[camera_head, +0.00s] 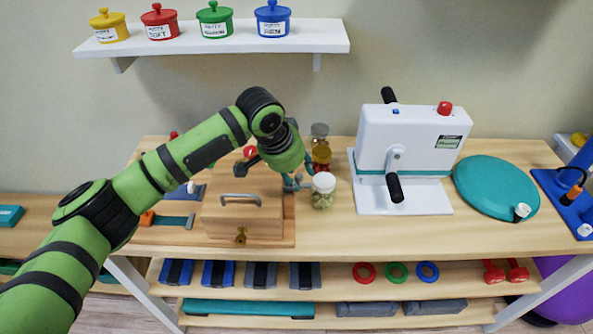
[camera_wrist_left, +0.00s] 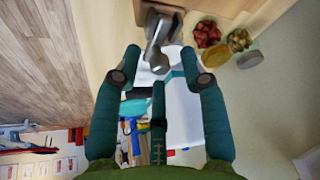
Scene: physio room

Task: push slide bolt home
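A wooden box (camera_head: 217,219) with a metal handle (camera_head: 240,199) on it and a brass latch (camera_head: 240,236) on its front sits on a wooden board. My left gripper (camera_head: 297,185) is at the box's right side, partly hidden by its own wrist in the head view. In the left wrist view the gripper (camera_wrist_left: 162,68) is open, with a grey metal knobbed piece (camera_wrist_left: 158,52) between and ahead of its fingertips. This piece, apparently the slide bolt, sticks out from a wooden surface (camera_wrist_left: 185,4). I cannot tell whether a finger touches it. My right gripper is not in view.
Jars (camera_head: 322,190) stand close right of the gripper. Further right are a white crank machine (camera_head: 410,140) and a teal disc (camera_head: 495,187). A wall shelf (camera_head: 220,40) with coloured pots is above. The table front (camera_head: 380,238) is clear.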

